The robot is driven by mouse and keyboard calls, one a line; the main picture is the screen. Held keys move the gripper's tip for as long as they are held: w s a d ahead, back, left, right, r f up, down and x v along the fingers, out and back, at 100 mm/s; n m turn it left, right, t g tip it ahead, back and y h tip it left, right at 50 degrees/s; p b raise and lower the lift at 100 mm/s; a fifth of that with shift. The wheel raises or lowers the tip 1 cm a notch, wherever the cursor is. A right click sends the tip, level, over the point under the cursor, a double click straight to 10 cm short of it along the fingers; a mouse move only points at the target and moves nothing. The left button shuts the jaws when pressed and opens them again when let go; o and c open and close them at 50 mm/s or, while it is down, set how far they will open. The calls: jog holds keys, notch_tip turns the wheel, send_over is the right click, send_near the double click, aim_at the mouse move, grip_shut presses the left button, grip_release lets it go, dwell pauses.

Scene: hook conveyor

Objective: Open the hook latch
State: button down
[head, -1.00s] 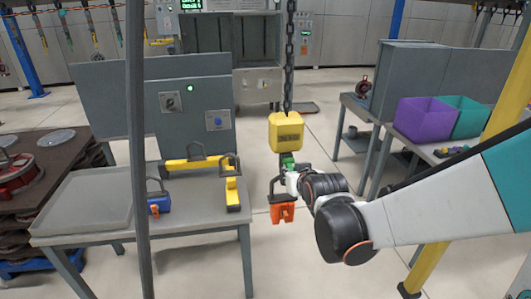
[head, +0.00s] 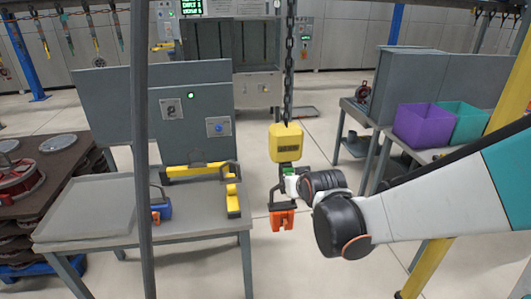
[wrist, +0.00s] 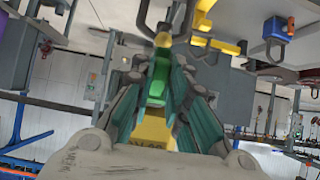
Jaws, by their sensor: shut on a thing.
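A yellow hook block (head: 286,144) hangs on a dark chain, with a dark hook below it. A small green piece, which looks like the hook latch (head: 285,167), sits at the hook. My gripper (head: 286,184) reaches in from the right at hook height. In the wrist view, my gripper (wrist: 162,58) has its teal-lined fingers close together on both sides of the green latch (wrist: 157,78), shut on it. The yellow block (wrist: 153,130) shows behind the fingers. The fingers partly hide the latch, so its angle is unclear. An orange part (head: 283,219) in a dark handle hangs below the hook.
A grey table (head: 195,232) stands left, with a yellow handled piece (head: 232,198) and a blue handled piece (head: 163,211). A grey post (head: 142,150) rises in front of it. Purple (head: 424,124) and teal (head: 468,120) bins stand right, beyond a yellow post (head: 432,262).

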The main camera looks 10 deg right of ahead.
jog(key=shift+s+a+r+g+p, duration=0.1)
jog(key=shift+s+r+g+p, duration=0.5)
jog(key=shift+p, duration=0.35)
jog(key=shift+r+p, duration=0.15)
jog(key=shift+p, duration=0.2)
jog(key=shift+r, duration=0.1)
jog(key=r+g+p, duration=0.2)
jog(key=g+p, duration=0.1)
jog(key=shift+w+r+p, duration=0.15)
jog(key=shift+w+p, duration=0.05)
jog(key=shift+p, duration=0.2)
jog(key=shift+w+r+g+p, duration=0.3)
jog(key=shift+r+g+p, duration=0.25)
jog(key=shift+g+p, duration=0.1)
jog(key=shift+w+r+g+p, duration=0.25)
jog(key=shift+r+g+p, duration=0.3)
jog(key=shift+g+p, duration=0.1)
